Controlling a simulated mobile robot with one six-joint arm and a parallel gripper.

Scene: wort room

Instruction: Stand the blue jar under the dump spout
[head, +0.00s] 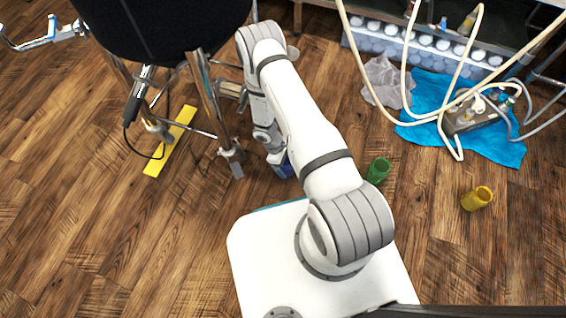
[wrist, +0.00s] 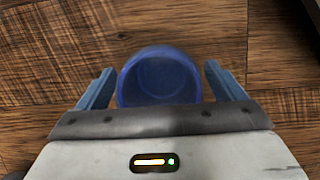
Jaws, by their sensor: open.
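The blue jar (wrist: 158,78) is upright on the wood floor in the wrist view, its open mouth facing the camera. My gripper (wrist: 159,88) is open, with one blue finger on each side of the jar; small gaps show, so it does not grip it. In the head view a dark blue patch of the jar (head: 284,169) shows beside my arm's end, and my arm hides much of that spot. A large black vessel (head: 160,25) stands on legs at the upper left. I cannot tell for sure which fitting is the dump spout.
A green jar (head: 378,170) and a yellow jar (head: 477,198) stand or lie on the floor to the right. A blue cloth (head: 500,145) with hoses and a grey rag (head: 388,82) lie behind. Vessel legs (head: 231,158) and a yellow strip (head: 170,142) are left. The lower-left floor is clear.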

